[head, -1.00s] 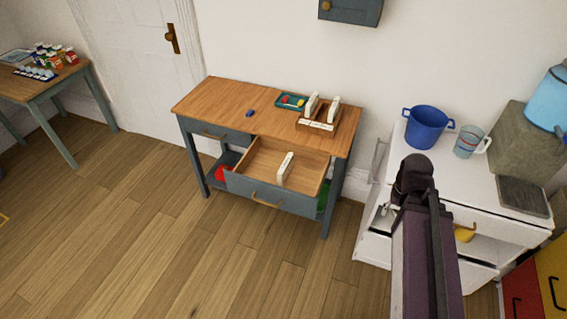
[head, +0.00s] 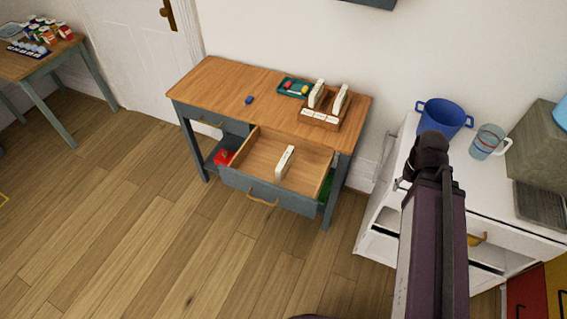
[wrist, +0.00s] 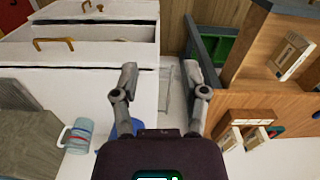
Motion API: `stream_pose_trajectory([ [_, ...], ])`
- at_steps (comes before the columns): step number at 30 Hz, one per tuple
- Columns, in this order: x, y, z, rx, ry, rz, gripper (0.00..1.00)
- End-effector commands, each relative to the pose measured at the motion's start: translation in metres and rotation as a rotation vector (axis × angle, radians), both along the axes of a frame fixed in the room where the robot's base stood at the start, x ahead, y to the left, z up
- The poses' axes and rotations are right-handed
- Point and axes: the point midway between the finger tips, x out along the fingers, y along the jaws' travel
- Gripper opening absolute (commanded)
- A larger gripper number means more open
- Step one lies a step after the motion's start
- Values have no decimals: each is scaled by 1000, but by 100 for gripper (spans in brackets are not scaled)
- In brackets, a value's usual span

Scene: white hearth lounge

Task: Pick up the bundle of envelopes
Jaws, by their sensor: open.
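A white bundle of envelopes (head: 285,162) stands upright in the open right drawer (head: 258,151) of the wooden-topped desk. It also shows at the right edge in the wrist view (wrist: 291,57). More white bundles (head: 328,97) stand in a wooden organizer (head: 319,122) on the desk top; I cannot tell their kind exactly. My gripper (wrist: 161,80) is open and empty in the wrist view, its fingers apart over the gap between the white cabinet and the desk. In the head view my arm hides most of it, to the right of the drawer and apart from the bundle.
The white cabinet (head: 487,200) with a blue pot (head: 444,117) and a mug (head: 487,142) stands right of the desk. A teal tray (head: 294,87) and a small blue item (head: 249,100) lie on the desk. The floor (head: 150,230) before the desk is clear.

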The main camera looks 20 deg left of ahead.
Motion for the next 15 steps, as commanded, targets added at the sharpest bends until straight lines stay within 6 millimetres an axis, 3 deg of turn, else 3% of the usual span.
stream_pose_trajectory([
  [8, 0, 0, 0, 0, 0, 0, 57],
  [11, 0, 0, -1, -1, 0, 3, 87],
  [12, 1, 1, -2, -3, 0, 7, 92],
  [15, 3, 4, -6, -13, -2, 32, 92],
])
